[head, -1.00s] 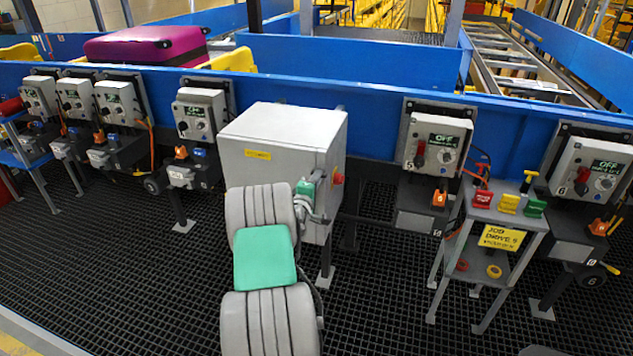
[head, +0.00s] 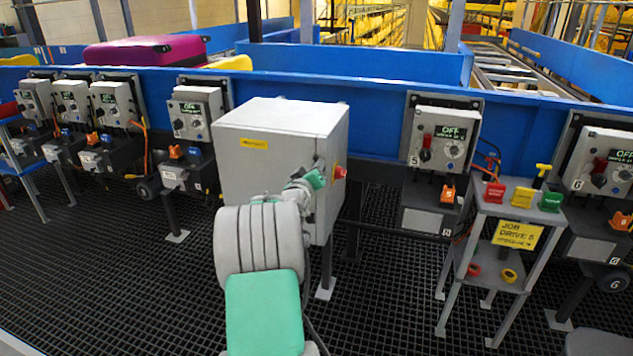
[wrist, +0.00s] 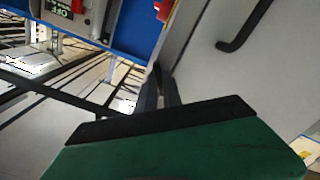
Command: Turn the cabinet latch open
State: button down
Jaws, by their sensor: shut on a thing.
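The grey cabinet (head: 262,165) with a yellow label stands in the middle of the head view. A black bar handle (wrist: 245,28) shows on the grey face, apart from the fingers.
A small stand (head: 518,215) with coloured tags and a yellow job sign is at the right. Drive units with OFF displays line the blue conveyor wall (head: 380,95). A magenta suitcase (head: 145,50) lies behind it. The dark grid floor is open in front.

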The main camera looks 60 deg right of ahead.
jog(key=m+b, duration=0.7)
jog(key=b, duration=0.2)
jog(key=shift+b, duration=0.4)
jog(key=shift+m, duration=0.3)
jog(key=c, duration=1.5)
grip_release()
